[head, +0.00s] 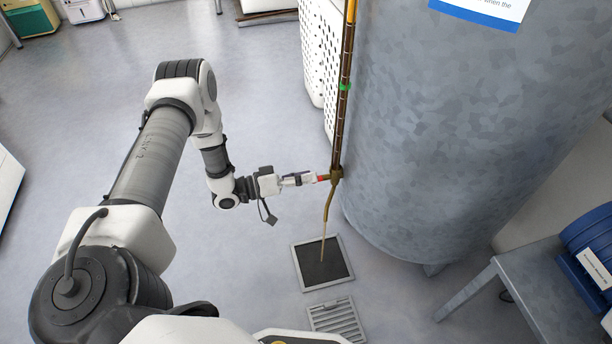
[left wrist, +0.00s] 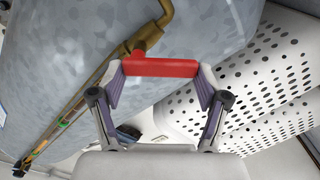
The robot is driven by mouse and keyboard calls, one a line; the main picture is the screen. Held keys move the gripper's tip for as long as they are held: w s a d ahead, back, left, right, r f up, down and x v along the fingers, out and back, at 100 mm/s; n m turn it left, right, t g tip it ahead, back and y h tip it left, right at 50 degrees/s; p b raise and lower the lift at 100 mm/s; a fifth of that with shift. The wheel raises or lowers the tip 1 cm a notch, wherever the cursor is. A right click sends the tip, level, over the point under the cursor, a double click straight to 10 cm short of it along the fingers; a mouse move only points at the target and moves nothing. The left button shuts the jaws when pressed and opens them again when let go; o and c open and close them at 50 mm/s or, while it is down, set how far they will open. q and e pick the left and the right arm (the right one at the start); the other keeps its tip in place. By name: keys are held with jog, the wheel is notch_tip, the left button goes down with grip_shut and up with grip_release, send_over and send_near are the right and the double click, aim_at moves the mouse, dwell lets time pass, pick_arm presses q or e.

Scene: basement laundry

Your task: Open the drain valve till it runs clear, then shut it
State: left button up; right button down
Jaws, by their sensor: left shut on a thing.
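My left gripper (head: 308,179) is shut on the red lever (head: 323,178) of the drain valve. In the left wrist view the red lever (left wrist: 160,67) lies crosswise between the two fingertips (left wrist: 160,75). The brass valve body (head: 336,173) sits low beside the grey tank (head: 450,120). A bent spout (head: 331,195) points down from it. A thin tan, cloudy-looking stream (head: 324,240) runs from the spout to the dark square drain (head: 323,270) in the floor. A tall tube (head: 345,90) with brown contents, yellower at its top and with a green band, rises above the valve.
A slatted floor grate (head: 337,319) lies in front of the drain. White perforated panels (head: 322,60) stand behind the tube. A grey metal table (head: 530,290) with a blue bin (head: 590,245) is at the right. The floor to the left is open.

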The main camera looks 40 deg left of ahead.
pick_arm(q)
jog(key=o, duration=1.2)
jog(key=shift+w, duration=0.1)
jog(key=shift+c, duration=0.2)
jog(key=v, duration=1.2)
jog(key=shift+d, duration=0.1)
